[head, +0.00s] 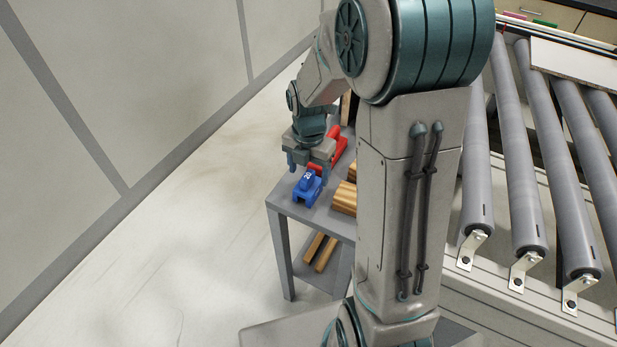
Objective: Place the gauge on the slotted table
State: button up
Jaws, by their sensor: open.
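A blue gauge (307,187) with a white marking on top sits on a small grey table (282,205), near its left edge. My gripper (307,168) points down just above and behind the gauge in the head view, with its two fingers apart. I cannot tell whether a finger touches the gauge. No surface with clear slots can be made out in this view.
A red object (339,146) stands behind the gauge, close to my gripper. Wooden blocks (345,197) lie right of it, partly hidden by my arm. Wooden strips (320,252) lie on the lower shelf. A roller conveyor (530,150) with a white panel (575,62) fills the right. Floor at left is clear.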

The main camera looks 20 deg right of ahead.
notch_tip(320, 180, up, 8)
jog(key=shift+f, duration=0.15)
jog(key=s+r+m+t, duration=0.1)
jog(key=s+r+m, duration=0.1)
jog(key=s+m, duration=0.6)
jog(key=s+a+r+m+t, duration=0.1)
jog(key=s+r+m, duration=0.2)
jog(key=m, duration=1.6)
jog(key=s, duration=0.4)
jog(key=shift+s+t, duration=0.35)
jog(key=shift+t, duration=0.05)
